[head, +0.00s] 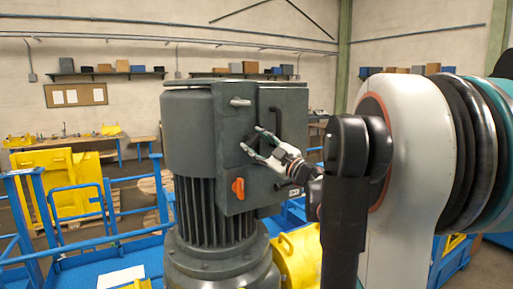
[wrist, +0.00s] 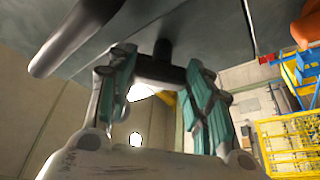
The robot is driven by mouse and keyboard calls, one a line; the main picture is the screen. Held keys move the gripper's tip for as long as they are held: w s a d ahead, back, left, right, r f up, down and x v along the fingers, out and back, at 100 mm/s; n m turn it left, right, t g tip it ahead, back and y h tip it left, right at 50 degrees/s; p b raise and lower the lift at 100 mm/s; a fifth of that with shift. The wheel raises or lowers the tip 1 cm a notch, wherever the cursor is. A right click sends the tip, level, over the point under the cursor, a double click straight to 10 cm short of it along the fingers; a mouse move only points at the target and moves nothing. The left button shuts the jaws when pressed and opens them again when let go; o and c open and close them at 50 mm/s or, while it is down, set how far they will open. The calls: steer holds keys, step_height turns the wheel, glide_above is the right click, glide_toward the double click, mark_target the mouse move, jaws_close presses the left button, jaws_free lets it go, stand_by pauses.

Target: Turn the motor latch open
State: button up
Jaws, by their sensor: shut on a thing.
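The dark grey motor (head: 190,135) stands upright in the middle of the head view, with a box-shaped cover (head: 225,130) on its side. My gripper (head: 252,140) reaches in from the right to the face of this cover. In the wrist view the fingers of my gripper (wrist: 160,64) stand on both sides of a black T-shaped handle (wrist: 163,74), which looks like the motor latch. The fingers are shut on its crossbar, and its short stem runs up to the cover. In the head view the fingers mostly hide this handle.
A pale grey lever (head: 240,101) sits above the gripper and an orange knob (head: 238,188) below it, both close on the cover. A dark upright bar (head: 278,124) is to the right. Blue railings (head: 120,236) and a yellow part (head: 297,257) surround the motor's lower part.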

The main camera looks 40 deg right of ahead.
steer(key=n+g, duration=0.1)
steer(key=n, duration=0.1)
steer(key=n+y, duration=0.1)
steer(key=n, duration=0.2)
steer(key=shift+d+r+n+g+y, duration=0.1)
steer(key=shift+r+n+g+y, duration=0.05)
steer(key=shift+n+g+y, duration=0.2)
steer(key=n+g, duration=0.2)
steer(key=n, duration=0.2)
steer(key=shift+r+n, duration=0.1)
steer(key=shift+n, duration=0.25)
steer(key=o, duration=1)
steer(key=shift+o, duration=0.2)
steer(key=shift+s, duration=0.1)
steer(key=s+d, duration=0.2)
steer(key=s, duration=0.9)
steer(key=shift+s, duration=0.35)
steer(key=shift+w+a, duration=0.1)
